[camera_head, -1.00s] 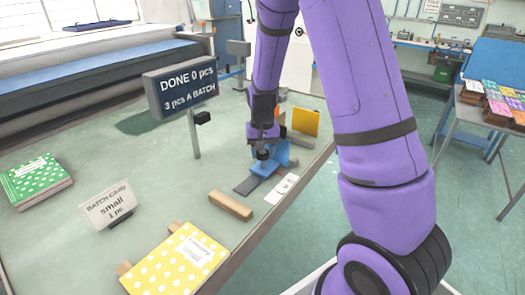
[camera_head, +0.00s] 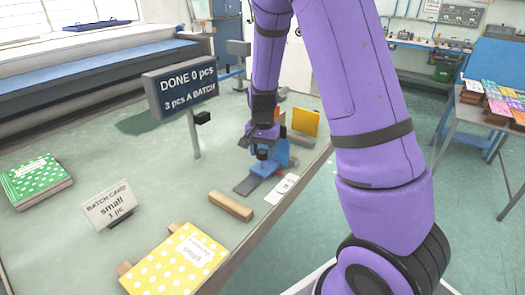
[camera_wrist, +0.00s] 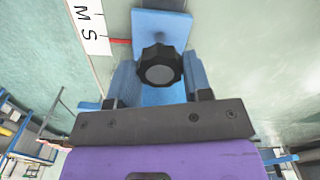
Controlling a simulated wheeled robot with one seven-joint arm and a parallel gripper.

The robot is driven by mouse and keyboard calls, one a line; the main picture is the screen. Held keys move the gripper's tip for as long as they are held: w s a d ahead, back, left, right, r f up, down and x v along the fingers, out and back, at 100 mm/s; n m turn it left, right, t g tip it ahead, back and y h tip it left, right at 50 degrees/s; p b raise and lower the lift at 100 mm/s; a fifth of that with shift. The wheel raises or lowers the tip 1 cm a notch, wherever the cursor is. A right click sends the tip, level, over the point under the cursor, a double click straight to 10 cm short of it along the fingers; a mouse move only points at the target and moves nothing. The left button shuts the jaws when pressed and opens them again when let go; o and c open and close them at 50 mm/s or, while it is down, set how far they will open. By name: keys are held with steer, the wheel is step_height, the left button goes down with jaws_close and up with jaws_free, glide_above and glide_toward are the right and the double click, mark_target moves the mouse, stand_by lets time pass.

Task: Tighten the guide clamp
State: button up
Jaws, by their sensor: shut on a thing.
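The guide clamp is a blue block (camera_head: 268,168) on the table near its right edge, with a black knob on top. In the wrist view the ribbed knob (camera_wrist: 160,67) stands in front of a blue plate (camera_wrist: 160,22). My gripper (camera_head: 262,142) is over the clamp, its jaws shut on the knob. A white size strip (camera_wrist: 95,22) with letters M and S lies left of the clamp. A red pointer (camera_wrist: 121,41) reaches from the clamp to the strip beside the S. The knob's lower part is hard to make out.
A sign (camera_head: 180,88) reads "DONE 0 pcs, 3 pcs A BATCH". A batch card (camera_head: 108,205) reads "small 1 pc". A yellow dotted booklet (camera_head: 175,262), a green dotted stack (camera_head: 36,180) and a wooden bar (camera_head: 231,206) lie on the table. A yellow panel (camera_head: 305,122) stands behind the clamp.

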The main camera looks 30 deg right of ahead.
mark_target(263, 152)
steer(key=o, duration=0.9)
step_height(263, 152, up, 11)
steer(key=shift+f, duration=0.1)
stand_by(0.6)
steer(key=s+a+r+n+t, duration=0.1)
steer(key=s+a+r+n, duration=0.1)
steer(key=s+r, duration=0.3)
steer(key=s+a+r+n+t, duration=0.2)
steer(key=s+r, duration=0.4)
steer(key=s, duration=0.6)
steer(key=s+a+r+n+t, duration=0.2)
steer(key=s+r+n, duration=0.3)
steer(key=s, duration=0.4)
steer(key=shift+s+a+r+n, duration=0.3)
steer(key=shift+s+a+n, duration=0.05)
steer(key=shift+a+n, duration=0.3)
